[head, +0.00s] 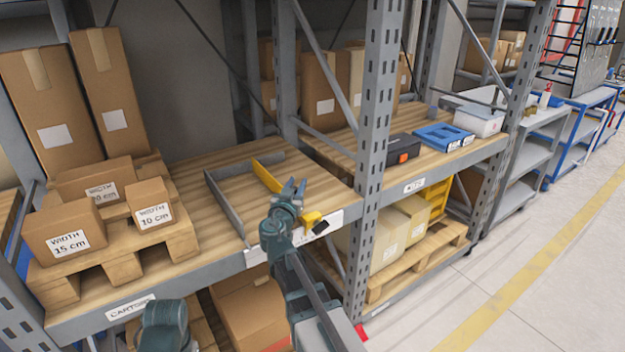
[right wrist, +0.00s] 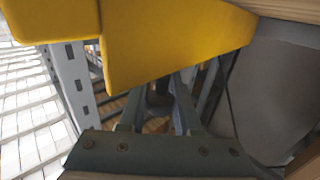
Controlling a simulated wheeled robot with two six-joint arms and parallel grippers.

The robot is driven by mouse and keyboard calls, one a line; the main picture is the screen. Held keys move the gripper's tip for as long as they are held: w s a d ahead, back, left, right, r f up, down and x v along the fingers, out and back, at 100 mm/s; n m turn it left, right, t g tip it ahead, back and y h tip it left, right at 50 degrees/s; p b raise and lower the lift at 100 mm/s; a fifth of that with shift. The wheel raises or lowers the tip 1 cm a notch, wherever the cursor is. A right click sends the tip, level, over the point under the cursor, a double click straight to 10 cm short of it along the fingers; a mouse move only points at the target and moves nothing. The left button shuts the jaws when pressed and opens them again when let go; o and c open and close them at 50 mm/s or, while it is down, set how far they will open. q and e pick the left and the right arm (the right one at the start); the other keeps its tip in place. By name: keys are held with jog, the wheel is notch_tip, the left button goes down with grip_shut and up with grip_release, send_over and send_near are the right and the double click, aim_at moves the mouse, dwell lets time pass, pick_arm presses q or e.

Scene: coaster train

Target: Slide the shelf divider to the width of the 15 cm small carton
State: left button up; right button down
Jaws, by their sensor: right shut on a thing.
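The yellow shelf divider (head: 267,177) stands on the wooden shelf, to the right of a grey upright plate (head: 226,205), with a gap of bare boards between them. My right gripper (head: 293,188) is at the divider's front end and shut on it; its fingers hide part of it. In the right wrist view the yellow divider (right wrist: 170,45) fills the top, above the fingers (right wrist: 158,100). The small carton (head: 65,232), labelled "WIDTH 15 cm", sits on a pallet at the left.
A carton labelled 10 cm (head: 150,204) and another carton (head: 95,185) stand behind and beside it; tall cartons (head: 105,85) stand farther back. A grey rack post (head: 376,110) rises right of my right gripper. Beyond it are a black case (head: 402,149) and a blue tray (head: 443,137).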

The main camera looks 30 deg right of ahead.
jog(key=shift+s+a, duration=0.1)
jog(key=shift+a, duration=0.5)
jog(key=c, duration=0.6)
grip_release()
jog(key=shift+c, duration=0.2)
